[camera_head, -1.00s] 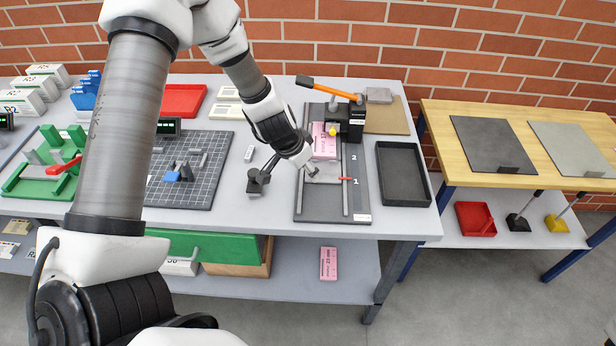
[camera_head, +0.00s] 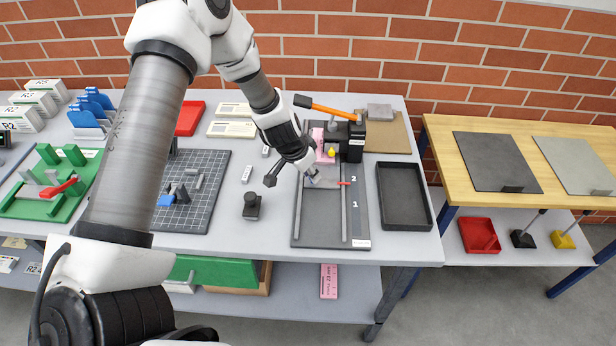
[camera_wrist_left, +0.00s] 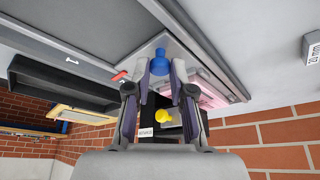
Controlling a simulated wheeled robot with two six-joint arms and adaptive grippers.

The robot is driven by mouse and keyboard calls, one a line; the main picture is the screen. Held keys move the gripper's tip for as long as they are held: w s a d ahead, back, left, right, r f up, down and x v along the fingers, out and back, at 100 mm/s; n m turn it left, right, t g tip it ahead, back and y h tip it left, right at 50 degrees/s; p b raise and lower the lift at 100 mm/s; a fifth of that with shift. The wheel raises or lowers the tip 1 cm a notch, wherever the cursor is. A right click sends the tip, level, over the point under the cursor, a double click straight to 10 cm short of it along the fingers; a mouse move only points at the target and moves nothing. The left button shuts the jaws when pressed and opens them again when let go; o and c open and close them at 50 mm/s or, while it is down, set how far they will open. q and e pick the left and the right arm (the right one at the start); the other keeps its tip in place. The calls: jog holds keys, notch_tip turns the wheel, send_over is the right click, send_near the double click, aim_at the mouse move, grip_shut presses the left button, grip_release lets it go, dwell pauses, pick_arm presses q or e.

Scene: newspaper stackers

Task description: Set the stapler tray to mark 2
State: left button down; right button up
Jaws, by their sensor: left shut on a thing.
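The stapler base (camera_head: 318,240) is a dark plate with two rails and the printed marks 1 (camera_head: 355,204) and 2 (camera_head: 353,179). The red pointer (camera_head: 343,184) of the sliding tray lies beside mark 2, very slightly to the near side of its middle. In the wrist view the grey tray (camera_wrist_left: 146,53) carries a blue knob (camera_wrist_left: 158,62) and the red pointer. My left gripper (camera_head: 313,178) is shut on the blue knob and covers much of the tray in the head view. The stapler head (camera_head: 356,140) with its orange lever stands behind. My right gripper is not in view.
Pink paper (camera_wrist_left: 212,94) lies by the stapler head. A yellow knob (camera_wrist_left: 166,115) faces the gripper. A dark empty bin (camera_head: 402,222) is right of the base. A black knob-like piece (camera_head: 251,207) and a gridded board (camera_head: 208,216) are to the left.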

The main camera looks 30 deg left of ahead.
pick_arm(q)
jog(key=shift+w+a+f, duration=0.2)
jog(key=shift+w+a, duration=0.4)
jog(key=shift+w, duration=0.3)
jog(key=shift+w+a+p, duration=0.2)
jog(key=shift+w+p, duration=0.15)
jog(key=shift+p, duration=0.05)
jog(key=shift+d+r, duration=0.1)
jog(key=shift+w, duration=0.1)
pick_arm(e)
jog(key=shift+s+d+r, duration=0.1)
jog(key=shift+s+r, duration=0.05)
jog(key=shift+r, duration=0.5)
